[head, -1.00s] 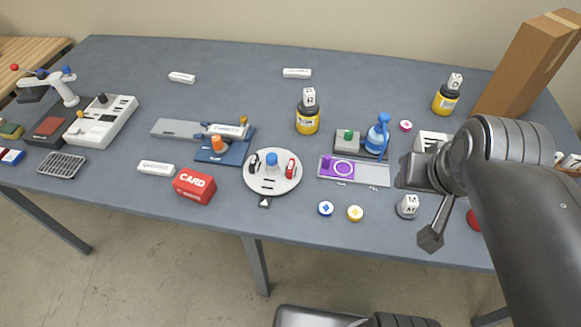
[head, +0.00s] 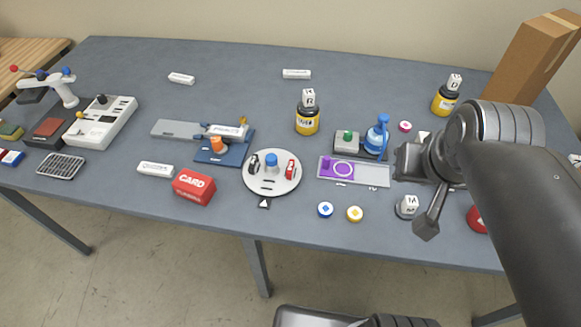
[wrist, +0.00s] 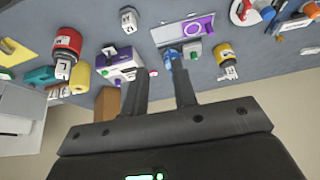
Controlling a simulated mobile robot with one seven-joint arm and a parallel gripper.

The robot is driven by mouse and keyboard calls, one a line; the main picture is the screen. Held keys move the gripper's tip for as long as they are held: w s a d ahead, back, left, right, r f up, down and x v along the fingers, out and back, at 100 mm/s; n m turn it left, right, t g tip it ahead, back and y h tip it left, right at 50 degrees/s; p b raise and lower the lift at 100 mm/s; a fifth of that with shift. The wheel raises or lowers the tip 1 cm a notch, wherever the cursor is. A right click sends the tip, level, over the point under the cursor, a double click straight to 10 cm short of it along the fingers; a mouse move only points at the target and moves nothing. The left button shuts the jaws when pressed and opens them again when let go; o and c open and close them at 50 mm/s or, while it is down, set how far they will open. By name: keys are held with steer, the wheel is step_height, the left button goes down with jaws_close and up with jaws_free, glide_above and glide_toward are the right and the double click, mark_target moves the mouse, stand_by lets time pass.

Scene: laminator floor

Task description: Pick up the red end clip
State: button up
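The red end clip (head: 290,170) stands on the right side of the round white plate (head: 271,188), beside a blue knob (head: 271,161). A black clip (head: 253,163) is on the plate's left side. In the wrist view the red clip (wrist: 246,9) shows at the top right, partly cut off by the frame. My gripper (head: 415,192) is well to the right of the plate, above the table's right part. In the wrist view my gripper (wrist: 158,72) has its two fingers apart, with nothing held between them.
A clear tray with a purple block (head: 336,168) lies between the plate and my gripper. A red card box (head: 193,187) is left of the plate.

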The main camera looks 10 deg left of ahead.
steer(key=w+a+g, duration=0.2)
steer(key=w+a, duration=0.4)
steer(key=w, duration=0.1)
steer(key=g, duration=0.3)
glide_above(291, 166)
step_height(291, 166, down, 11)
steer(key=f, duration=0.4)
steer(key=shift+a+f, duration=0.25)
steer(key=shift+f, duration=0.15)
steer(key=shift+d+f, duration=0.15)
steer(key=shift+f, duration=3)
jaws_close()
